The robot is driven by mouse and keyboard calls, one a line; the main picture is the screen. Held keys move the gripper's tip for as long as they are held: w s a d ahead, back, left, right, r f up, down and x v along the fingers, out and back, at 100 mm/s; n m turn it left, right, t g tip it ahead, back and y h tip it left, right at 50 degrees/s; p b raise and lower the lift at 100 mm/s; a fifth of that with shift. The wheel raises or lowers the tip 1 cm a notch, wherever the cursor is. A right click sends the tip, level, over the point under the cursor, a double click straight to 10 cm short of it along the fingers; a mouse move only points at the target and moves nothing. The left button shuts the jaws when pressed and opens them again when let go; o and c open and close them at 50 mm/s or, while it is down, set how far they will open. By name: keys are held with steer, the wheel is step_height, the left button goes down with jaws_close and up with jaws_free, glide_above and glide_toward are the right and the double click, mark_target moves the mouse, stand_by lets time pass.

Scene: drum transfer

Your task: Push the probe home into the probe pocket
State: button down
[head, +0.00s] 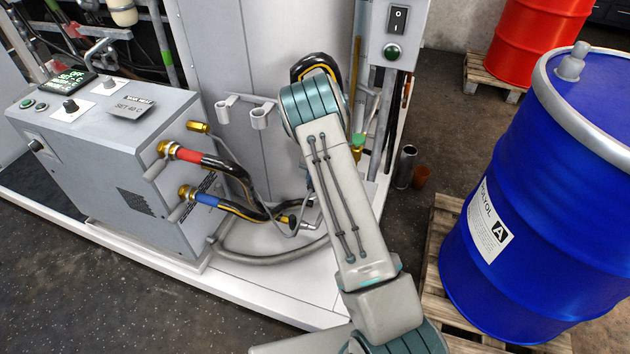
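I cannot make out a probe for certain. A small brass fitting (198,127) sticks out of the right side of the grey control unit (130,160), above the hose ports. A thin grey cable (238,168) runs from near this fitting down towards my arm. I cannot tell whether the fitting is the probe pocket or whether anything sits in it. My arm rises from the bottom of the head view and bends at a teal joint near the tall grey cabinet. My gripper is hidden behind the arm, so its hold is not visible.
A red-marked hose (190,153) and a blue-marked hose (207,200) leave the unit and curve towards my arm. Two grey holders (260,115) stick out from the cabinet. A blue drum (545,210) stands on a pallet at right, a red drum (525,40) behind it.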

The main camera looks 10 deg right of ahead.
steer(key=shift+w+d+r, duration=0.1)
steer(key=shift+w, duration=0.05)
steer(key=c, duration=1)
jaws_free()
steer(key=shift+r, duration=0.4)
steer(key=r, duration=0.4)
steer(key=d+r+p, duration=0.1)
steer(key=r, duration=0.1)
steer(key=shift+s+r, duration=0.25)
steer(key=shift+s, duration=0.05)
